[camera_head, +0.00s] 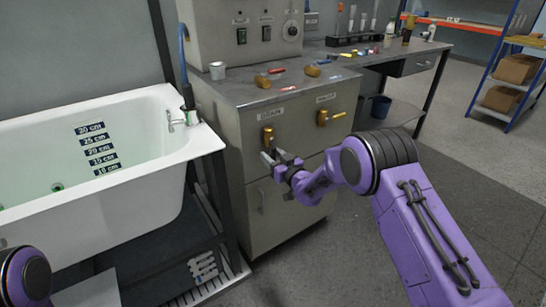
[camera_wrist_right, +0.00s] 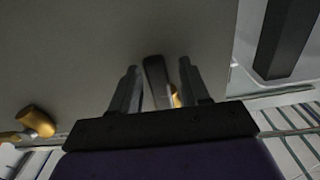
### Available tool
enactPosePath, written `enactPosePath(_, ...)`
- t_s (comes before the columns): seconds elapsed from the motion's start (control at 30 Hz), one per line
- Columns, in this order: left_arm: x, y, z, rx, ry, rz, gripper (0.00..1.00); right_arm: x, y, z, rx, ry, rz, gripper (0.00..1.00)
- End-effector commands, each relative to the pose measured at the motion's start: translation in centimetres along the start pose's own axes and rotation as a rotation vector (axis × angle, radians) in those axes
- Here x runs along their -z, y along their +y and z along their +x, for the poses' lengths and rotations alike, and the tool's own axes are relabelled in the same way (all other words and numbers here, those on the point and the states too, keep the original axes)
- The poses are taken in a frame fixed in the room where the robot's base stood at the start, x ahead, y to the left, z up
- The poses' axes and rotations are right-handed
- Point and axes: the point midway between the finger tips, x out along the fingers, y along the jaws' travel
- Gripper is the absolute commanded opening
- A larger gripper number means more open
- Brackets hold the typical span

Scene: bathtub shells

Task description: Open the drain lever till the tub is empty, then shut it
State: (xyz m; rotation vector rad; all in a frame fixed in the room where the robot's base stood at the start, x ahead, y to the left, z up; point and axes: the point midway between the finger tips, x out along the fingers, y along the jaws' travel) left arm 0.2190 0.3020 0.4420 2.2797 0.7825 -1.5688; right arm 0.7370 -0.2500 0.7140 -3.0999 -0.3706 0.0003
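The brass drain lever (camera_head: 267,137) sits under the DRAIN label on the grey cabinet front and points down. My right gripper (camera_head: 276,158) is open just below and in front of it. In the right wrist view, my right gripper's fingers (camera_wrist_right: 158,85) are apart, with a grey upright piece between them and a bit of the brass lever (camera_wrist_right: 176,98) showing behind. I cannot tell whether they touch it. The white tub (camera_head: 172,150) stands left, with depth marks (camera_head: 100,160) from 10 to 30 cm; its water level is unclear. My left gripper is out of view.
A second brass lever (camera_head: 328,118) is right of the drain lever and points sideways; it also shows in the wrist view (camera_wrist_right: 38,121). Open floor (camera_head: 340,250) lies in front.

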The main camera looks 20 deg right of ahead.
Motion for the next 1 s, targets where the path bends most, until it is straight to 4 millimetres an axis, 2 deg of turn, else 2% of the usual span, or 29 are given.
enactPosePath(0.33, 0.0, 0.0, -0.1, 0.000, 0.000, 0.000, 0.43, 0.0, 0.0, -0.5, 0.000, -0.002, -0.003, 0.47)
enactPosePath(0.47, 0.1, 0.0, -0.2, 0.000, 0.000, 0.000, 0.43, 0.1, 0.1, -2.9, -0.001, -0.005, -0.002, 0.47)
enactPosePath(0.7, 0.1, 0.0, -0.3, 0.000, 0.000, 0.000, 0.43, 0.0, 0.0, -8.5, -0.001, -0.003, -0.002, 0.47)
enactPosePath(0.83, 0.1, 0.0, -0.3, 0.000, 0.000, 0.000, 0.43, 0.0, 0.1, -10.1, 0.000, -0.002, -0.003, 0.47)
enactPosePath(1.0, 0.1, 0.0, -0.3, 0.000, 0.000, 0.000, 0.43, 0.0, 0.0, -10.6, 0.000, 0.000, -0.002, 0.47)
